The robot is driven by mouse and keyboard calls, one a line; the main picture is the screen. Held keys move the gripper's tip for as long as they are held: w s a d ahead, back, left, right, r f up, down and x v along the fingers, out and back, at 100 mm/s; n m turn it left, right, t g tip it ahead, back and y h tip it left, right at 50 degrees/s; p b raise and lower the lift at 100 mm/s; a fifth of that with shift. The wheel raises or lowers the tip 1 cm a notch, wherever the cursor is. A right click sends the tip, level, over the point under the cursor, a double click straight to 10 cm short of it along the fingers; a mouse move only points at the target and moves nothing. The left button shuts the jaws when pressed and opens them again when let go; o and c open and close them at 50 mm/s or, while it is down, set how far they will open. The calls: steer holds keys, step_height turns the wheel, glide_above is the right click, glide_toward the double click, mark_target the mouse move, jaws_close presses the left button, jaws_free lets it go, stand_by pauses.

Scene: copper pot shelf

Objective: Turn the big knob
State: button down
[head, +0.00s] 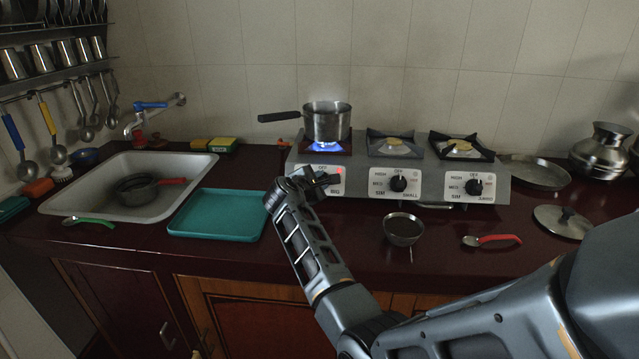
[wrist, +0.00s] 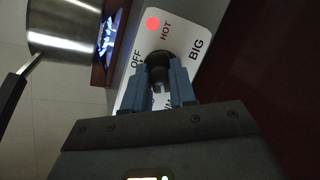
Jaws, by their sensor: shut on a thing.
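The big knob (wrist: 157,62) is black and round, on a white plate (wrist: 190,28) marked BIG, OFF and HOT. My gripper (wrist: 164,76) is shut on it, one blue finger on each side. In the head view my gripper (head: 316,184) covers the knob at the left of the stove front. A red light (wrist: 152,23) glows beside HOT. A blue flame (head: 326,146) burns on the left burner under a steel saucepan (head: 327,122). The knob's pointer cannot be made out.
The stove (head: 431,170) has two more knobs, middle (head: 398,183) and right (head: 474,187). The saucepan's black handle (head: 278,116) points left. A teal tray (head: 219,214) lies left of my arm; a small steel bowl (head: 404,229) stands to its right.

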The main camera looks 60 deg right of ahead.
steer(key=m+y, duration=0.1)
steer(key=m, duration=0.2)
steer(key=m+g+y, duration=0.1)
steer(key=m, duration=0.2)
steer(key=shift+r+m+b, duration=0.1)
steer(key=shift+m+b, duration=0.2)
steer(key=m+y, duration=0.1)
steer(key=m, duration=0.2)
steer(key=m+y, duration=0.1)
steer(key=m, duration=0.1)
steer(key=shift+d+r+m, duration=0.1)
steer(key=shift+m, duration=0.3)
steer(key=m+t+y, duration=0.1)
steer(key=m, duration=0.3)
steer(key=shift+s+m+p, duration=0.1)
steer(key=shift+m+p, duration=0.2)
steer(key=shift+m, duration=0.1)
steer(key=m+t+y, duration=0.1)
steer(key=m, duration=0.3)
steer(key=shift+s+d+m+t+y, duration=0.1)
steer(key=shift+m+t+y, duration=0.2)
steer(key=shift+t+y, duration=0.1)
steer(key=c, duration=0.9)
jaws_free()
steer(key=shift+r, duration=0.1)
steer(key=shift+v, duration=3.85)
